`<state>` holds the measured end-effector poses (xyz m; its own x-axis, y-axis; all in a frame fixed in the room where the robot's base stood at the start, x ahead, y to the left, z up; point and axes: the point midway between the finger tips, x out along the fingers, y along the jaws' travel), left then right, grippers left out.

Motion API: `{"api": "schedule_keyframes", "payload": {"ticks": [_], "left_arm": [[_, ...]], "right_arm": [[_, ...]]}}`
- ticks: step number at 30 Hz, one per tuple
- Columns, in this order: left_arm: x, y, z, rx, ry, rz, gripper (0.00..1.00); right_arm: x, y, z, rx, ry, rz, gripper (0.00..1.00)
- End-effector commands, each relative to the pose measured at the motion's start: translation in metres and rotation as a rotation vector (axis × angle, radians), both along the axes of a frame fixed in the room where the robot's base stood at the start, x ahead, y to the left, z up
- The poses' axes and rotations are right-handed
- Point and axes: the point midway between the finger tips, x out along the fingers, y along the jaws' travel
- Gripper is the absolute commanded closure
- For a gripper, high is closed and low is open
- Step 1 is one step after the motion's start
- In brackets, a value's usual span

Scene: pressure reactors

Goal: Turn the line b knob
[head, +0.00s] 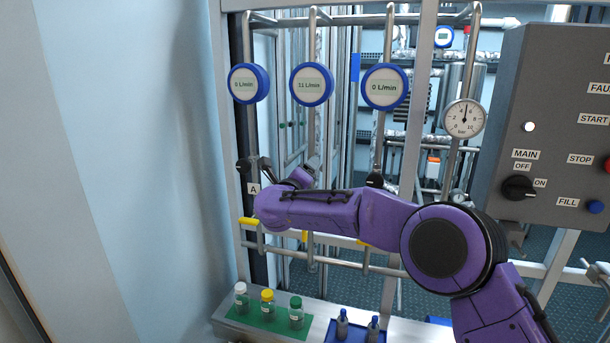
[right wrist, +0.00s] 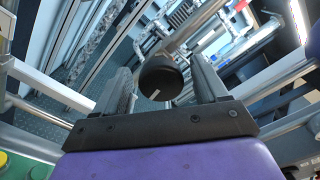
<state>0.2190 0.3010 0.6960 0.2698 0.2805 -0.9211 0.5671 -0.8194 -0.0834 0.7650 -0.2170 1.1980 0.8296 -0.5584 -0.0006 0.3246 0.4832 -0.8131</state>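A black round knob with a white mark (right wrist: 160,78) sits on a metal pipe in the right wrist view, between the two fingers of my right gripper (right wrist: 163,88). The fingers are open, with a gap visible on both sides of the knob. In the head view my right gripper (head: 308,172) is at the middle pipe, the second from the left, and hides most of that pipe's knob. No B label can be seen there. The knob by the A label (head: 254,188) is left of it. Another black knob (head: 375,180) is on the pipe to the right. My left gripper is not in view.
Round flow displays hang above: the left (head: 248,84) is hard to read, the middle (head: 312,85) reads 11 L/min, the right (head: 386,87) 0 L/min. A pressure gauge (head: 464,118) and grey control panel (head: 550,120) stand right. Capped bottles (head: 267,302) and a blue tray (head: 348,335) lie below.

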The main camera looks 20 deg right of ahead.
Motion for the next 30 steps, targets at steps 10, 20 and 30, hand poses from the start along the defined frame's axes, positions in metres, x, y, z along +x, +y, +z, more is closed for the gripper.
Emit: {"api": "schedule_keyframes", "payload": {"ticks": [10,20,30], "left_arm": [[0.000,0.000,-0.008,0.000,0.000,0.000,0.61],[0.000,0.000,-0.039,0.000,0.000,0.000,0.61],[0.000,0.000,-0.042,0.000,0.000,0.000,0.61]], "right_arm": [[-0.008,0.006,-0.001,0.001,-0.002,0.002,0.28],[-0.070,0.048,-0.003,-0.001,-0.002,0.002,0.28],[-0.088,0.060,0.000,0.000,-0.001,-0.001,0.28]]}}
